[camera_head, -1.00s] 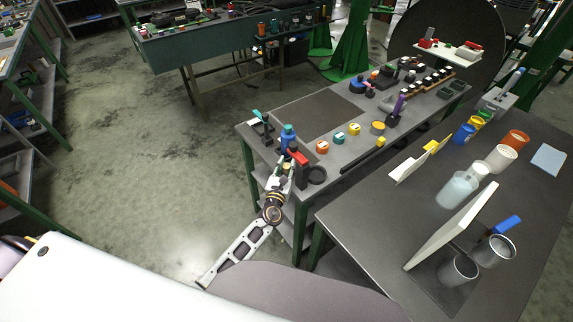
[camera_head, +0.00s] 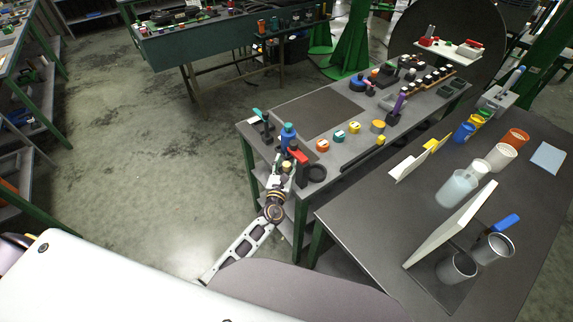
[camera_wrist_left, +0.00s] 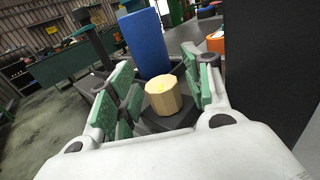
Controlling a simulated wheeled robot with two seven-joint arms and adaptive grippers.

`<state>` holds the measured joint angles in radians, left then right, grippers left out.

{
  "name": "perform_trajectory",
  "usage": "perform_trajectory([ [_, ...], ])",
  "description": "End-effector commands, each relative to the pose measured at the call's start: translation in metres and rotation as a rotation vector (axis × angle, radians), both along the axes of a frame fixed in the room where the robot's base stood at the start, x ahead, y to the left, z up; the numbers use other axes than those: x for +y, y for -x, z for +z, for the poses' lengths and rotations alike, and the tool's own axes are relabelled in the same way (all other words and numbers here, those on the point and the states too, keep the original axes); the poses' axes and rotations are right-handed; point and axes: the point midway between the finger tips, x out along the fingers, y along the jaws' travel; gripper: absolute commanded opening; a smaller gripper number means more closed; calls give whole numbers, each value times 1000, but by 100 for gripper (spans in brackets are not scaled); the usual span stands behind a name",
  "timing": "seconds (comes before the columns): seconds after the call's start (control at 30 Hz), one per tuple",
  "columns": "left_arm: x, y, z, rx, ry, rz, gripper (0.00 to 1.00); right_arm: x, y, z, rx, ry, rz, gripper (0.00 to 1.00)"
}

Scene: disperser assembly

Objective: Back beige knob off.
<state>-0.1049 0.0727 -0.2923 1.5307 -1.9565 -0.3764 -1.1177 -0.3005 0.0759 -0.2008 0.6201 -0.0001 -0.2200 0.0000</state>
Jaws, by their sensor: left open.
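The beige knob (camera_wrist_left: 163,95) is a faceted, light-coloured cap on a dark base, near the middle of the left wrist view. In the head view it is a small pale spot (camera_head: 287,166) at the near left corner of the grey bench. My left gripper (camera_wrist_left: 165,90) is open, with green-padded fingers on either side of the knob. Gaps show between the pads and the knob, so I see no grip on it. In the head view the left gripper (camera_head: 281,175) is small and partly merges with the parts there. My right gripper is not in view.
A blue cylinder (camera_wrist_left: 145,42) stands right behind the knob. Orange, teal and yellow knobs (camera_head: 354,127) line the bench (camera_head: 318,110). Open floor lies to the left.

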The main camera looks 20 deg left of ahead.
Motion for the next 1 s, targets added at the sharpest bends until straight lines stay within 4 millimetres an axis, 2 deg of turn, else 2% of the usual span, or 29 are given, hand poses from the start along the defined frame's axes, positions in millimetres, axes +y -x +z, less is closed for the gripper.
perform_trajectory([
  [0.13,-1,1,0,1,0,-2,50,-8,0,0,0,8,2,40],
  [0.37,-2,6,-1,1,0,-3,50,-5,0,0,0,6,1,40],
  [1.0,-5,56,-1,3,1,-5,50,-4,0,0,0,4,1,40],
])
